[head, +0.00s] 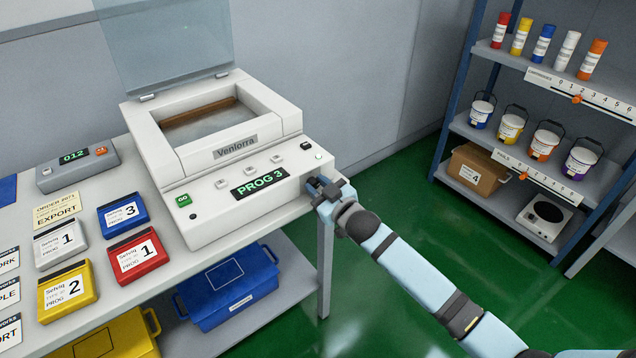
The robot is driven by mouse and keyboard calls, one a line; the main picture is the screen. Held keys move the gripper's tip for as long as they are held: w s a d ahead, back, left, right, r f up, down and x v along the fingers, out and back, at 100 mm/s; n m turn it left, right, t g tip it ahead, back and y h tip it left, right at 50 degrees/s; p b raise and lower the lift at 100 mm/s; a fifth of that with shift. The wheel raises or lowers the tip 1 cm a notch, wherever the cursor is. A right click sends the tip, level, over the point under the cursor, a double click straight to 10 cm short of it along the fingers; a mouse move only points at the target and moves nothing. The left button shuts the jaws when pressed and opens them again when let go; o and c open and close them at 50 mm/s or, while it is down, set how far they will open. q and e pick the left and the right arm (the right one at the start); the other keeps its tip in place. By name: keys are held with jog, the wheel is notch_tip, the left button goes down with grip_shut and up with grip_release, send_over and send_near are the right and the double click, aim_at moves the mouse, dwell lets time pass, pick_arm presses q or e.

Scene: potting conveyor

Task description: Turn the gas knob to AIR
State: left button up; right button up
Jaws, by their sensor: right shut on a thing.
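The white Venlorra machine (190,222) stands on the table with its clear lid raised. Its front display (260,182) reads PROG 3, and a green GO button (184,200) is at the front left. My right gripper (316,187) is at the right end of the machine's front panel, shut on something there. The thing in its jaws is hidden by the fingers, so I cannot tell the gas knob or its setting, and no AIR marking is readable. My left gripper is not in view.
Coloured cartridges, including a blue one (123,214) and a red one (137,258), lie on the table left of the machine. A small grey box (78,168) reads 012. Blue and yellow bins sit below. A shelf (482,130) with cans and pots stands at right.

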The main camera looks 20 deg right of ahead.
jog(key=shift+n+p, duration=0.35)
jog(key=shift+n, duration=0.55)
jog(key=n+p, duration=0.1)
jog(key=n, duration=0.1)
jog(key=shift+n, duration=0.4)
jog(key=n, duration=0.3)
jog(key=shift+a+f+n, duration=0.1)
jog(key=shift+n, duration=0.3)
jog(key=n, duration=0.3)
jog(key=shift+p, duration=0.3)
jog(key=shift+f+n, duration=0.1)
jog(key=shift+n, duration=1.5)
jog(key=o, duration=0.9)
jog(key=shift+o, duration=0.2)
jog(key=shift+s, duration=0.1)
